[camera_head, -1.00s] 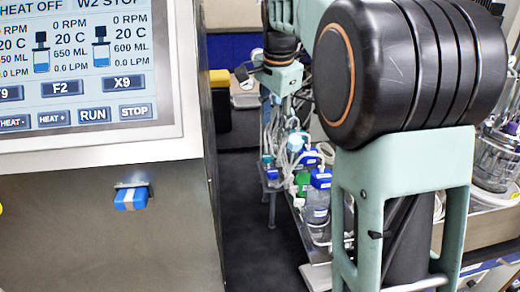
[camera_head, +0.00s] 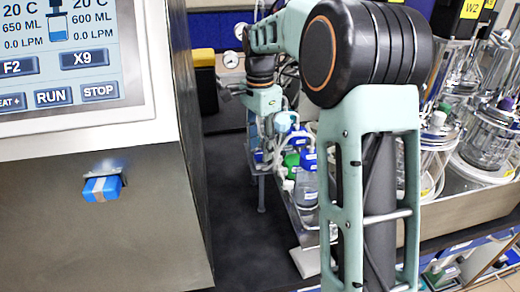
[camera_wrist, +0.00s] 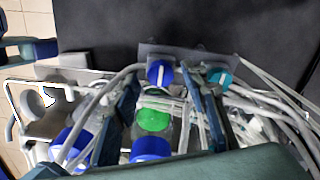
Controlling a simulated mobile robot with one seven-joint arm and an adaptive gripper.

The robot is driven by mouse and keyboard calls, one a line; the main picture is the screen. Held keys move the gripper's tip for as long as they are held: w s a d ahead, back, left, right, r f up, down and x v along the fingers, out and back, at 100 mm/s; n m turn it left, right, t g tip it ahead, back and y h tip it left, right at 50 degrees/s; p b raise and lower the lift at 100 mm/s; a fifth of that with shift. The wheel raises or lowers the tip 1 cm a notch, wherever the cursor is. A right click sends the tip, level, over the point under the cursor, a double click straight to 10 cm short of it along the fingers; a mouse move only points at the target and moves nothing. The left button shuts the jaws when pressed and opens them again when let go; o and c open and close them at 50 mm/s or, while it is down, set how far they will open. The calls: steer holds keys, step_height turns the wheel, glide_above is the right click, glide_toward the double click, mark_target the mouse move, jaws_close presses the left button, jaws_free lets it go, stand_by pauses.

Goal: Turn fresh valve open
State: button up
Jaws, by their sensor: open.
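Two small valve knobs sit side by side on a grey bracket in the wrist view: a blue knob (camera_wrist: 160,72) with a pale bar and a teal knob (camera_wrist: 219,78) with a pale bar. I cannot read a label that tells which is the fresh valve. My gripper (camera_wrist: 165,82) is open, its two dark teal fingers reaching toward the bracket. The blue knob lies between the fingertips in the picture; the teal knob is just right of the right finger. Contact cannot be told. In the head view, my gripper is small and its fingers are hard to make out.
Bottles with a green cap (camera_wrist: 152,119) and blue caps (camera_wrist: 151,148) stand close below the knobs, among pale tubes (camera_wrist: 260,100). A steel cabinet with a screen (camera_head: 70,60) and a blue handle (camera_head: 103,188) is at left. Glass vessels (camera_head: 490,135) stand at right. Dark bench (camera_head: 235,230) is clear.

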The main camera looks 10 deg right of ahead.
steer(key=shift+f, duration=0.65)
jaws_close()
